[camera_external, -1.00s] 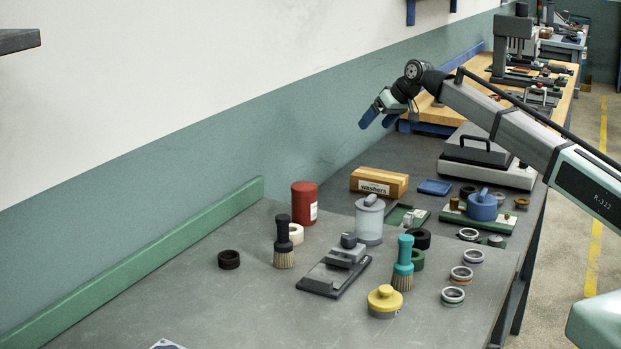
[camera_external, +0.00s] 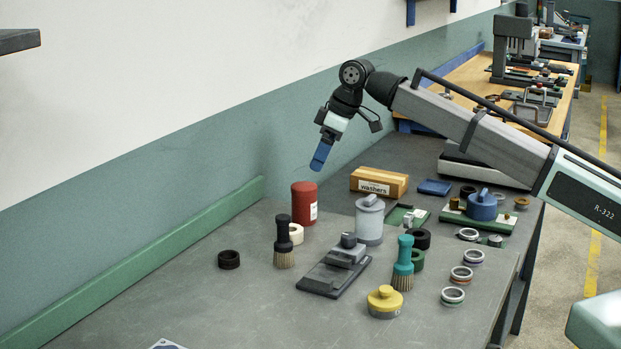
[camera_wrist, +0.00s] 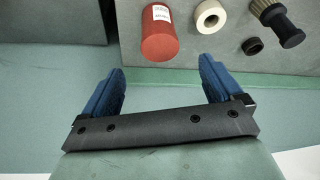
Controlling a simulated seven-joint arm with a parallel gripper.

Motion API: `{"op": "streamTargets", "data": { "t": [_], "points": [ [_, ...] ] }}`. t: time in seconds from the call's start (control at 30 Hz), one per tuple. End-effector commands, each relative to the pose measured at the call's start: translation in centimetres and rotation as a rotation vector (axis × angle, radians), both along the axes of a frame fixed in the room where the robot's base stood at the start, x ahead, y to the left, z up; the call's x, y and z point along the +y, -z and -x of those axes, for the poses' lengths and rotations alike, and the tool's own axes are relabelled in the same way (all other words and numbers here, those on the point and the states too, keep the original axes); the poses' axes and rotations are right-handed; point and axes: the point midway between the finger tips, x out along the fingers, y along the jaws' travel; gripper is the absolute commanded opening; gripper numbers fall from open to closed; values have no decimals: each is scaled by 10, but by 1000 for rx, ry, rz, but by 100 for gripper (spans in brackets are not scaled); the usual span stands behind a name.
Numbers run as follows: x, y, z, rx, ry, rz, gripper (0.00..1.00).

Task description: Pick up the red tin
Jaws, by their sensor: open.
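The red tin (camera_external: 303,204) stands upright on the grey bench near the wall, with a white label on its side. In the wrist view the red tin (camera_wrist: 159,34) is at the top, ahead of the fingers and a little left of the middle of the gap. My gripper (camera_external: 319,160) hangs above the tin, tilted down, with clear space between them. In the wrist view my gripper (camera_wrist: 160,85) shows two blue fingers spread wide, with nothing between them.
A white ring (camera_external: 296,234) and a dark-handled brush (camera_external: 284,243) stand close in front of the tin. A grey lidded canister (camera_external: 369,222) and the washers box (camera_external: 379,182) are to its right. A green rail (camera_external: 150,262) edges the bench along the wall. The bench's near left is mostly clear.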

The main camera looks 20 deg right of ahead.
Motion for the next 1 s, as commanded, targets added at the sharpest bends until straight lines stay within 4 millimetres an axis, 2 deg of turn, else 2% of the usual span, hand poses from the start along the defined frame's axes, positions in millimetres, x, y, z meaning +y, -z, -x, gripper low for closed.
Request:
{"op": "streamTargets", "data": {
  "t": [0.2,0.33,0.77,1.0],
  "points": [
    [14,37,-7,1,1,1,93],
    [20,54,-11,1,1,1,93],
    [29,75,-15,0,2,-1,93],
    [40,103,-21,1,2,0,93]
  ]
}}
